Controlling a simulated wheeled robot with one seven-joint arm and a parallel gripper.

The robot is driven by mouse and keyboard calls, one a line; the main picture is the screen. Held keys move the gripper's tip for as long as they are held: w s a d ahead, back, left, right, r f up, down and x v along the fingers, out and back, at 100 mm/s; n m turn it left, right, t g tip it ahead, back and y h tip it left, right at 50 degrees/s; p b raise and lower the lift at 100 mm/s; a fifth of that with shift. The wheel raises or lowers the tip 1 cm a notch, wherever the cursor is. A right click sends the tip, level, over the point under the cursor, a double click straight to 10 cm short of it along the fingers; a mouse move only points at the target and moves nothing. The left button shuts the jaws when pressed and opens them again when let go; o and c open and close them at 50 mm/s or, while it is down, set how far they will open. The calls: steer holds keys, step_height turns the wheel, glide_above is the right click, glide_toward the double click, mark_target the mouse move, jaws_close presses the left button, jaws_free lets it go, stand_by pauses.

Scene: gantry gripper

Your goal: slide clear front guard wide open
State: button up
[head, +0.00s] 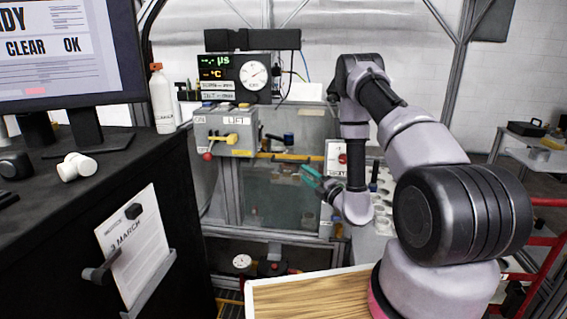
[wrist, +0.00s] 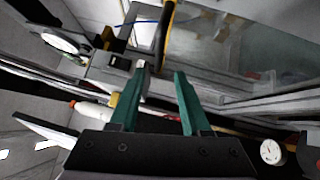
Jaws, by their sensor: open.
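The clear front guard (head: 270,200) is a see-through pane in a grey frame, below the grey control box in the head view. A yellow strip (head: 284,157) runs along its upper edge. My gripper (head: 311,176) has teal fingers and is at the guard's upper right part, pointing left. In the wrist view my gripper (wrist: 160,75) is open, with nothing seen held between the fingers. A yellow bar (wrist: 167,32) lies beyond the fingertips there, apart from them, and a clear pane (wrist: 215,50) shows to its right. Whether the fingers touch the guard cannot be told.
A grey control box (head: 226,131) marked LIFT and a display with a dial (head: 253,76) stand above the guard. A black bench (head: 165,225) with a monitor (head: 68,50) is at left. A wooden top (head: 310,298) is in front. A tray of round cups (head: 383,212) is at right.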

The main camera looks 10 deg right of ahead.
mark_target(289, 162)
steer(key=x, duration=1)
steer(key=shift+w+a+r, duration=0.1)
steer(key=shift+a, duration=0.1)
steer(key=shift+c, duration=0.4)
jaws_close()
stand_by(0.7)
